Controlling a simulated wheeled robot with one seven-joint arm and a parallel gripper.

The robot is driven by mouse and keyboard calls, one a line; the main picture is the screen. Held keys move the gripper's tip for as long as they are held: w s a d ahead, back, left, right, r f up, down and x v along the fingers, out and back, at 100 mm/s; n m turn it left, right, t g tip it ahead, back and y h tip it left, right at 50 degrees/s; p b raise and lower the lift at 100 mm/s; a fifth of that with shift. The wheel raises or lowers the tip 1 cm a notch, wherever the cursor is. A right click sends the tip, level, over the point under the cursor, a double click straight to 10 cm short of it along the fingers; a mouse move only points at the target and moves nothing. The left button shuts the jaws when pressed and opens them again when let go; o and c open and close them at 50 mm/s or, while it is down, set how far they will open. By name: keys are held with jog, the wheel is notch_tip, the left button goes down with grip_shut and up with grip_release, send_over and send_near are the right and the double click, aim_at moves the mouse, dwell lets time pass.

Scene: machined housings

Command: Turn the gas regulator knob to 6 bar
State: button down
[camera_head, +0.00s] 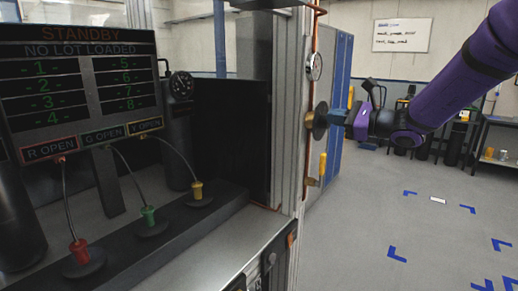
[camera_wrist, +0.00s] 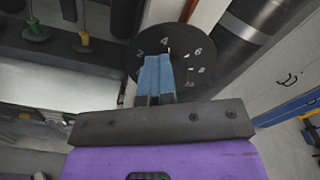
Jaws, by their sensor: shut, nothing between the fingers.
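The regulator knob is a dark round disc (camera_head: 319,121) on the copper pipe at the right edge of the cabinet frame. In the wrist view its black face (camera_wrist: 184,58) carries white numbers, with 2, 4 and 6 readable along the top. A short white mark shows near the 4, but I cannot tell the exact setting. My gripper (camera_head: 339,117) is in front of the knob, to its right in the head view. Its blue fingers (camera_wrist: 157,73) are shut together and empty, hiding the face's centre and lower left. I cannot tell if they touch the knob.
A round gauge (camera_head: 314,66) sits on the pipe above the knob; its reading is too small. A yellow-handled valve (camera_head: 322,165) is below. A panel screen (camera_head: 82,85) reading STANDBY and coloured plugs (camera_head: 148,215) stand left.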

jog(key=shift+w+a+r, duration=0.3)
jog(key=shift+r, duration=0.3)
jog(key=shift+w+d+r, duration=0.1)
jog(key=shift+w+d, duration=0.2)
jog(key=shift+w, duration=0.1)
jog(key=shift+w+r, duration=0.1)
jog(key=shift+r, duration=0.25)
jog(key=shift+d, duration=0.15)
jog(key=shift+f+v, duration=0.1)
jog(key=shift+v, duration=1.35)
jog(key=shift+f+v, duration=0.15)
jog(key=shift+v, duration=1.3)
jog(key=shift+w, duration=0.1)
